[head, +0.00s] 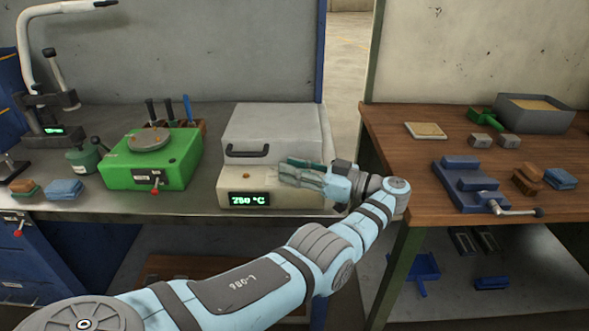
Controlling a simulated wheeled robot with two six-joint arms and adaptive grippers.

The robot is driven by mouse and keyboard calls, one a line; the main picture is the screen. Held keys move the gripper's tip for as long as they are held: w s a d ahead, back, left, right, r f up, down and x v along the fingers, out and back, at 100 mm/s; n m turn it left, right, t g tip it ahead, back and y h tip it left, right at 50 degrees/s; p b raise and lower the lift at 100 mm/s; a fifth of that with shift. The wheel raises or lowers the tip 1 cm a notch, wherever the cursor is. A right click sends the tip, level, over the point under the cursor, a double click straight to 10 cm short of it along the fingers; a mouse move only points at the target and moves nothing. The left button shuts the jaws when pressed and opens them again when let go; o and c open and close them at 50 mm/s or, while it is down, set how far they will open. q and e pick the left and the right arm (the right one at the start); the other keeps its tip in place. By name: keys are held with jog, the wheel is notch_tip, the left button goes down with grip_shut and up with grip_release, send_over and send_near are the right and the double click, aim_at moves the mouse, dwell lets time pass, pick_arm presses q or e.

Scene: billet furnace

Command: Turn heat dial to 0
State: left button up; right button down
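The furnace (273,130) is a pale box with a black handle on its front door, which looks closed. Its lower front panel carries a green display (249,199) that reads about 750 °C. My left gripper (284,171) is in front of the right part of that panel, with its fingers pointing left. The heat dial cannot be seen; the gripper and wrist cover that part of the panel. Whether the fingers are open, shut or touching a dial cannot be told. My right gripper is not in view.
A green machine (150,165) with a round plate stands left of the furnace on the metal bench. The wooden bench (400,150) at right holds a blue vise (475,185), a grey sand tray (530,112) and small blocks. A gap separates the benches.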

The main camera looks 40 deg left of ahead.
pick_arm(q)
jog(key=shift+r, duration=0.1)
notch_tip(320, 180, up, 10)
jog(key=shift+f, duration=0.1)
dwell(0.3)
